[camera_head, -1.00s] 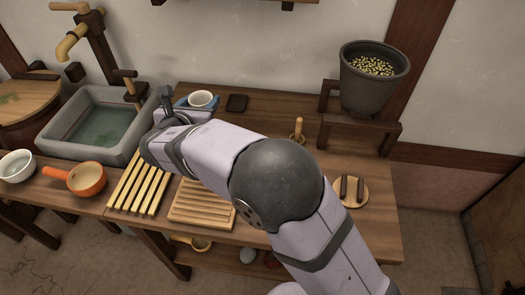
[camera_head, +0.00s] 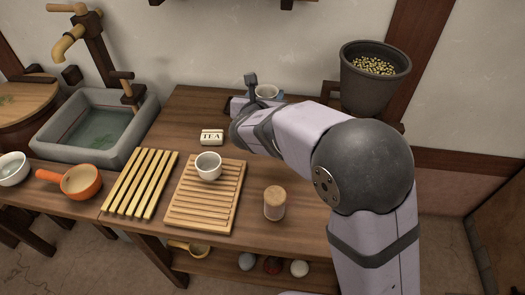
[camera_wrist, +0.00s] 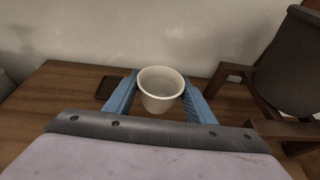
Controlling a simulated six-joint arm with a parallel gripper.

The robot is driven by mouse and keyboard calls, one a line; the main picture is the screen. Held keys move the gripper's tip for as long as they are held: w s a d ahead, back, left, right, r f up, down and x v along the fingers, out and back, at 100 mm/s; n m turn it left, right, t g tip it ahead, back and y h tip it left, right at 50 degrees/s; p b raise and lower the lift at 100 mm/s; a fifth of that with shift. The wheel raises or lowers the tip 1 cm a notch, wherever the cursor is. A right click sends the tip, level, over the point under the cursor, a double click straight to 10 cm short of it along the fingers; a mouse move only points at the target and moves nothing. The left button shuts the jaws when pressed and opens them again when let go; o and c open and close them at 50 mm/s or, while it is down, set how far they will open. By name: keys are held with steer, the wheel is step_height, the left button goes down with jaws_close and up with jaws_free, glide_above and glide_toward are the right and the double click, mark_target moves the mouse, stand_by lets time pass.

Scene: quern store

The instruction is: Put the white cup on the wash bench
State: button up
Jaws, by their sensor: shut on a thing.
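My gripper (camera_head: 256,99) is shut on a white cup (camera_head: 266,91) near the back of the table, by the wall. In the wrist view the cup (camera_wrist: 160,92) sits upright between the two blue fingers and looks empty; I cannot tell whether its base touches the table. Another whitish cup (camera_head: 208,166) stands on the slatted wooden tray (camera_head: 190,216). At the left is a low wooden bench (camera_head: 110,186) beside the stone basin (camera_head: 60,138), likely the wash bench.
A white bowl (camera_head: 12,169) and an orange pan (camera_head: 82,181) stand on the bench. A slatted rack (camera_head: 141,183), a TEA box (camera_head: 212,137) and a lidded jar (camera_head: 274,203) are on the table. A grain bucket (camera_head: 374,80) stands right. A dark square (camera_wrist: 110,88) lies left of the cup.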

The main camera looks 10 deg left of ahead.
steer(key=shift+s+a+f+n+y, duration=0.2)
steer(key=shift+a+f+n+y, duration=0.1)
steer(key=shift+a+f, duration=0.25)
steer(key=shift+s+a+f+n+y, duration=0.2)
steer(key=shift+a+f+y, duration=0.15)
steer(key=shift+a, duration=0.25)
steer(key=shift+d+f+b, duration=0.1)
steer(key=shift+f+b, duration=0.45)
steer(key=shift+f, duration=4.35)
steer(key=shift+f+b, duration=0.3)
steer(key=shift+b, duration=0.05)
steer(key=o, duration=1.1)
steer(key=shift+r, duration=0.1)
steer(key=shift+r+p, duration=0.15)
steer(key=shift+p, duration=0.15)
steer(key=v, duration=1.2)
